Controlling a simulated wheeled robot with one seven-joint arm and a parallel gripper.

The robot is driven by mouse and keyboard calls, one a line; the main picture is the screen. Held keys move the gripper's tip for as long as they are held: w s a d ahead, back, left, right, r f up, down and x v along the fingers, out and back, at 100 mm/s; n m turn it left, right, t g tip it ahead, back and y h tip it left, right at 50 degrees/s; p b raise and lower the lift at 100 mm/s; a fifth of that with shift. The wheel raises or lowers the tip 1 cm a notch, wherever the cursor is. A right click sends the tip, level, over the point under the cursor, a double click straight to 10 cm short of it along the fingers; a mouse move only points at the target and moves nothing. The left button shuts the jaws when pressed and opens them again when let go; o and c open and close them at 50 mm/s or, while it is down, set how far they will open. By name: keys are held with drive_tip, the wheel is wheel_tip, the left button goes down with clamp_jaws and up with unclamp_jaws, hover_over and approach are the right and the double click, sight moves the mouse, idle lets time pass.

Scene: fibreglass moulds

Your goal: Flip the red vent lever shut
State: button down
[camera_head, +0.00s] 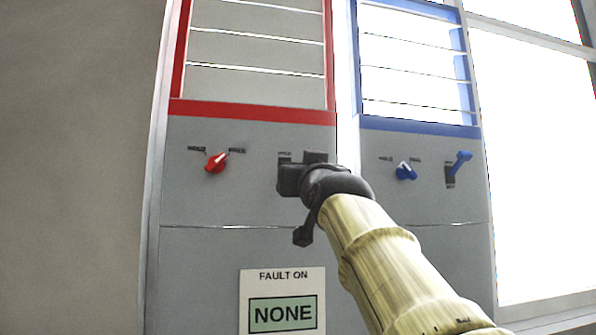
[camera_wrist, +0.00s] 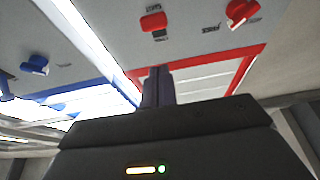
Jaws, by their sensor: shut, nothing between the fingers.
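The red vent lever (camera_wrist: 153,21) shows in the wrist view, at the end of its dark slot away from the red-framed vent, so it is tilted down. My gripper hides it in the head view. My gripper (camera_head: 289,180) is in front of the lever's place on the grey panel. Its fingers are shut and empty in the wrist view (camera_wrist: 158,72), pointing toward the panel on the vent side of the lever, with a visible gap. The red-framed vent (camera_head: 250,110) has grey slats that look closed, with thin bright lines between them.
A red knob (camera_head: 216,161) sits left of the lever. The blue-framed vent (camera_head: 420,124) on the right has bright gaps, with a blue knob (camera_head: 405,171) and a raised blue lever (camera_head: 459,163) below. A "FAULT ON NONE" sign (camera_head: 282,295) is lower down.

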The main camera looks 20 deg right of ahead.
drive_tip(key=s+f, duration=0.1)
drive_tip(key=s+f+b, duration=0.1)
drive_tip(key=shift+a+f, duration=0.2)
drive_tip(key=shift+f, duration=0.2)
drive_tip(key=w+a+f+g+y+p, duration=0.1)
drive_tip(key=w+f+g, duration=0.2)
drive_tip(key=f, duration=0.8)
drive_tip(key=w+a+f+g+y+p, duration=0.1)
drive_tip(key=w+f+g, duration=0.15)
drive_tip(key=f, duration=0.85)
drive_tip(key=w+a+f+g+p, duration=0.15)
drive_tip(key=f+g, duration=0.25)
drive_tip(key=f, duration=0.8)
drive_tip(key=s+a+f+n+g+p, duration=0.15)
drive_tip(key=s+f+g, duration=0.3)
drive_tip(key=f, duration=0.95)
drive_tip(key=s+a+f+g+y+p, duration=0.1)
drive_tip(key=s+f+g, duration=0.4)
drive_tip(key=s+f, duration=0.9)
drive_tip(key=s+a+p, duration=0.1)
drive_tip(key=s, duration=0.1)
drive_tip(key=shift+s+a, duration=0.15)
drive_tip(key=shift+s, duration=0.25)
